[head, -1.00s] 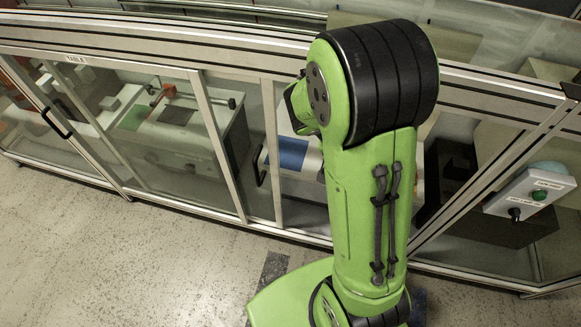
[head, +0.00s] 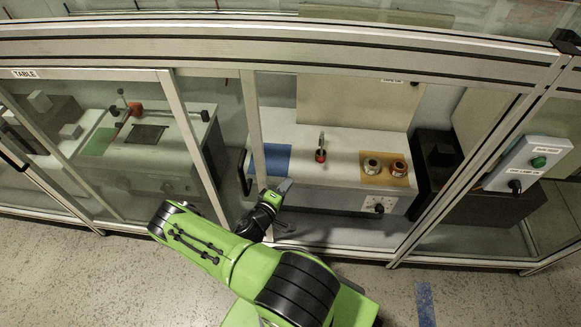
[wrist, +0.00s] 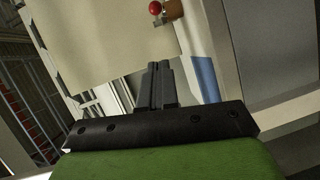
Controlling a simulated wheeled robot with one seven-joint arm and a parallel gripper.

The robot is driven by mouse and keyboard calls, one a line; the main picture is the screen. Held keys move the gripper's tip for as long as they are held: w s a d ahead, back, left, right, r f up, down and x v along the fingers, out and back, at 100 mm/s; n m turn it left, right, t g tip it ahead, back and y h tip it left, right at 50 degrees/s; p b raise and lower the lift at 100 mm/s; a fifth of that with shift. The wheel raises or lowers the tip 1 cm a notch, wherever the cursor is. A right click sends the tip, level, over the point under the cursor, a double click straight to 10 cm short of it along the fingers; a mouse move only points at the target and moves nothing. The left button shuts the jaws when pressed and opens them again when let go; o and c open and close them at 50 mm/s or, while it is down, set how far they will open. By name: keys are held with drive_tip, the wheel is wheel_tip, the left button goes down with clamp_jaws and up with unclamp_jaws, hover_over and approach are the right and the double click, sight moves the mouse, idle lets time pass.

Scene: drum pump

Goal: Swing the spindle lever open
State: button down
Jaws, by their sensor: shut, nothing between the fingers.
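A small upright lever with a red part at its base (head: 321,154) stands on the white bench (head: 335,136) in the head view, between a blue patch and an orange patch. I cannot tell for sure that it is the spindle lever. A red ball knob (wrist: 155,8) shows at the top of the wrist view, beyond my fingers. My gripper (head: 284,187) is in front of the bench, below the blue patch and left of the upright lever in the picture. In the wrist view its fingers (wrist: 158,75) are together, empty and apart from the knob.
A blue patch (head: 270,158) and an orange patch (head: 400,181) with two round fittings lie on the bench. Metal frame posts (head: 261,120) stand close to my arm. A second bench (head: 180,130) with a red part is at left. A switch box (head: 530,163) hangs at right.

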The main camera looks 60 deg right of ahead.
drive_tip(key=shift+d, duration=0.1)
drive_tip(key=d+b, duration=0.1)
drive_tip(key=d, duration=0.2)
drive_tip(key=d+f+b, duration=0.1)
drive_tip(key=d, duration=0.2)
drive_tip(key=d+b, duration=0.1)
drive_tip(key=d, duration=0.2)
drive_tip(key=shift+d+f, duration=0.3)
drive_tip(key=shift+s+d+f+b, duration=0.15)
drive_tip(key=shift+s+d+b, duration=0.15)
drive_tip(key=shift+s+d, duration=0.2)
drive_tip(key=shift+s+d+f+b, duration=0.15)
drive_tip(key=shift+s+d+b, duration=0.15)
drive_tip(key=shift+d, duration=0.3)
drive_tip(key=shift+s+d, duration=0.4)
drive_tip(key=shift+s, duration=0.15)
